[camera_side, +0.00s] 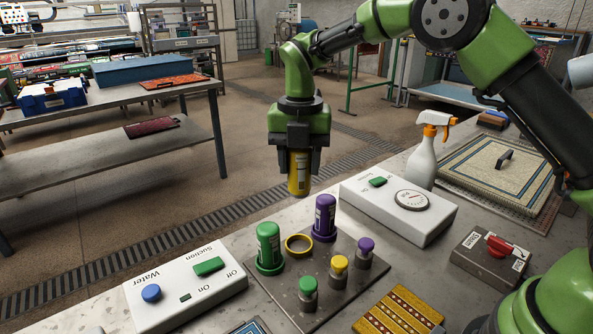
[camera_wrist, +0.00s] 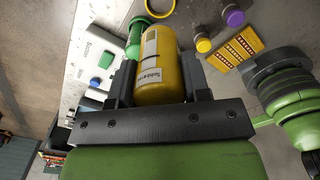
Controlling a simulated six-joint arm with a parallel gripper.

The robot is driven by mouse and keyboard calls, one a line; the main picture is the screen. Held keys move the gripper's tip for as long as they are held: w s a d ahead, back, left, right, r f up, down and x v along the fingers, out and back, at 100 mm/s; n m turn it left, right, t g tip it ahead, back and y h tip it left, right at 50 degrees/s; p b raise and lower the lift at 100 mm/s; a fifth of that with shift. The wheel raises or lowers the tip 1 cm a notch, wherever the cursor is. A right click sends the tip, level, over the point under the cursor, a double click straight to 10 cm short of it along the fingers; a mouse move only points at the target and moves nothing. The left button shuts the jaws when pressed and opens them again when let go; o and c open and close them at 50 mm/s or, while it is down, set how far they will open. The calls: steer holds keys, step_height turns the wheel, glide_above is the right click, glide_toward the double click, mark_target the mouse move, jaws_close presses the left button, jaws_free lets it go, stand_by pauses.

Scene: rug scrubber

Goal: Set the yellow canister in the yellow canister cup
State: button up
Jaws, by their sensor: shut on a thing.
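The yellow canister (camera_side: 299,174) is upright between the jaws of my gripper (camera_side: 298,160), which is shut on it. It hangs in the air behind the grey plate, apart from it. In the wrist view the yellow canister (camera_wrist: 160,66) shows its white label, between the dark fingers of my gripper (camera_wrist: 160,85). The yellow canister cup (camera_side: 299,244) is an empty yellow ring on the plate, between the green canister and the purple canister. The yellow cup ring (camera_wrist: 160,7) is partly cut off at the top of the wrist view.
The green canister (camera_side: 269,246) and purple canister (camera_side: 325,217) stand on the plate (camera_side: 318,307). Small knobs with green (camera_side: 308,285), yellow (camera_side: 339,264) and purple (camera_side: 366,245) tops stand in front. White control boxes (camera_side: 190,300) (camera_side: 400,212) flank the plate. A spray bottle (camera_side: 423,160) stands at right.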

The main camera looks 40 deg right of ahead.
mark_target(299, 177)
step_height(299, 177, down, 12)
steer(key=shift+a+r, duration=0.1)
stand_by(0.5)
steer(key=shift+f, duration=0.6)
stand_by(0.9)
steer(key=o, duration=0.9)
steer(key=shift+o, duration=0.2)
step_height(299, 177, up, 10)
steer(key=shift+f, duration=0.1)
